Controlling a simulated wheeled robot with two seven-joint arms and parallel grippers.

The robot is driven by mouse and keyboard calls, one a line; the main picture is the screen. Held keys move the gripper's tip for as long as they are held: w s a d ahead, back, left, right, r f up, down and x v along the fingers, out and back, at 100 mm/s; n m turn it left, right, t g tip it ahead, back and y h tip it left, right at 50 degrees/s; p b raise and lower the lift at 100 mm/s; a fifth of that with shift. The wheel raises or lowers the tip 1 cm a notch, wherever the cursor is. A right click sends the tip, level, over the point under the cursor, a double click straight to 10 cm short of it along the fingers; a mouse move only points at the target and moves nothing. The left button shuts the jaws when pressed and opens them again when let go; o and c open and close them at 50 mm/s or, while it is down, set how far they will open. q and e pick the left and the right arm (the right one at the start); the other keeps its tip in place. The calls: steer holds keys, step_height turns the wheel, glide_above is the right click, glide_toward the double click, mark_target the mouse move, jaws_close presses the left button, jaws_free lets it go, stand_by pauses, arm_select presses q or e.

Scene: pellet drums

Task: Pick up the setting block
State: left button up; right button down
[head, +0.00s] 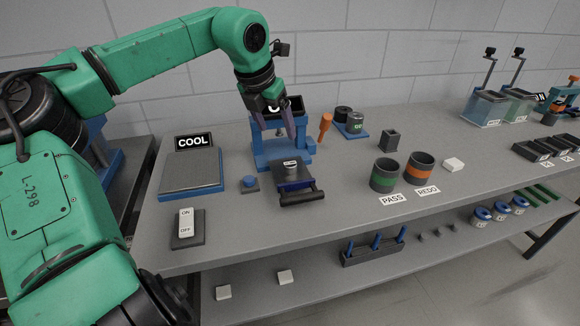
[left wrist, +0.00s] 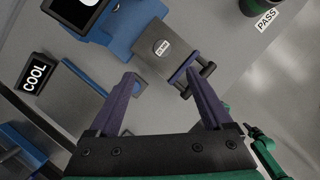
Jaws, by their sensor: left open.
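A small grey round block (head: 291,170) with a white label sits on the dark pull-out plate of a blue press-like stand; it looks like the setting block, but I cannot read its label. It also shows in the left wrist view (left wrist: 162,47), on the grey plate beyond my fingers. My left gripper (head: 274,130) hangs above the blue stand (head: 262,151), with its purple fingers spread and nothing between them. In the left wrist view the open fingertips (left wrist: 161,77) point toward the plate, apart from the block. My right gripper is not in view.
The plate's black handle (head: 302,196) sticks out toward the front. A blue button (head: 249,182) and the COOL plate (head: 191,178) stand to the left. An orange-handled tool (head: 325,127), the PASS cup (head: 385,175) and the REDO cup (head: 419,168) are to the right.

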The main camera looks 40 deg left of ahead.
arm_select(q)
step_height(320, 180, down, 4)
steer(key=r+p, duration=0.1)
steer(key=p, duration=0.1)
glide_above(290, 163)
steer(key=s, duration=0.3)
step_height(290, 163, down, 5)
steer(key=shift+w+d+f, duration=0.1)
steer(key=shift+w+f, duration=0.15)
steer(key=shift+f, duration=0.2)
steer(key=p+x, duration=0.1)
steer(key=x, duration=0.2)
steer(key=shift+w+d+f+p, duration=0.15)
steer(key=shift+f+p, duration=0.1)
steer(key=shift+p, duration=0.05)
steer(key=shift+w+f, duration=0.25)
steer(key=shift+f, duration=0.15)
steer(key=shift+s+r, duration=0.1)
steer(key=c, duration=0.8)
jaws_close()
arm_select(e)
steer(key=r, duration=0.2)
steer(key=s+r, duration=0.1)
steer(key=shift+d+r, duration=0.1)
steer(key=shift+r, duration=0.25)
